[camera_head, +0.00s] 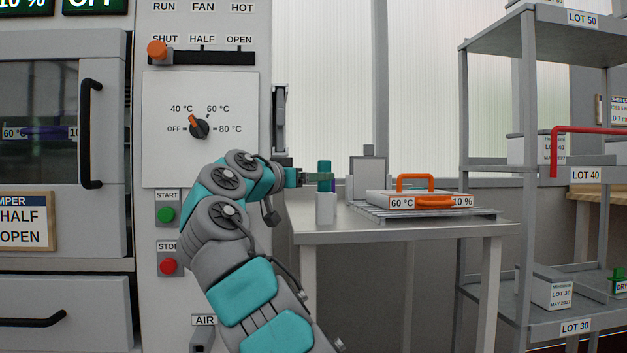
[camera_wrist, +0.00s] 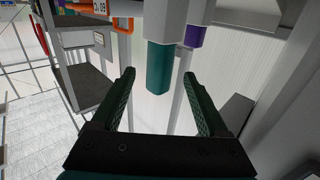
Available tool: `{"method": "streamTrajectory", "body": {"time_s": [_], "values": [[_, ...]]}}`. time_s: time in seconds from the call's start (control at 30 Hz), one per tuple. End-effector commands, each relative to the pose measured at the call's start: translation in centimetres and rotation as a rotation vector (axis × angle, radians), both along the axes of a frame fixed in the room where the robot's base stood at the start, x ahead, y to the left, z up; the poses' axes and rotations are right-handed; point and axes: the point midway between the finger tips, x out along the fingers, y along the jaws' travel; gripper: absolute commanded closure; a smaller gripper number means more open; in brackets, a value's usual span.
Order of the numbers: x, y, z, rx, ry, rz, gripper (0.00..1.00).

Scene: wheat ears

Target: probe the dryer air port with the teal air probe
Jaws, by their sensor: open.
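The teal air probe (camera_head: 324,167) stands upright in a white holder (camera_head: 326,209) at the left end of the metal table. My gripper (camera_head: 320,178) is at the height of its teal handle. In the wrist view the teal handle (camera_wrist: 158,68) shows between the fingertips of my open gripper (camera_wrist: 159,74), with a gap on both sides. A purple-handled item (camera_wrist: 195,37) is beside it in the wrist view. The dryer panel has an AIR label (camera_head: 204,320) low down, with a grey port fitting (camera_head: 202,341) below it, partly cut off by the frame.
On the table (camera_head: 400,229) a white tray with an orange handle (camera_head: 416,182) lies on a rack, right of the holder. A shelf unit (camera_head: 463,150) stands at the right. The dryer door handle (camera_head: 90,133), START button (camera_head: 167,215) and STOP button (camera_head: 168,266) are at the left.

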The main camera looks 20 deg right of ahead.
Motion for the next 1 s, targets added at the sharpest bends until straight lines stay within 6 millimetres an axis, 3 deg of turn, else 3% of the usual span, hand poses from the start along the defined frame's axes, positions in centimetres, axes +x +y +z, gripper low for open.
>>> {"method": "streamTrajectory", "body": {"time_s": [0.27,0.63,1.0], "values": [[1.0,-1.8,0.1,0.002,-0.004,-0.001,0.22],[3.4,-6.1,0.2,0.001,-0.004,0.001,0.22],[3.8,-6.8,0.0,0.001,-0.003,0.000,0.25]]}}
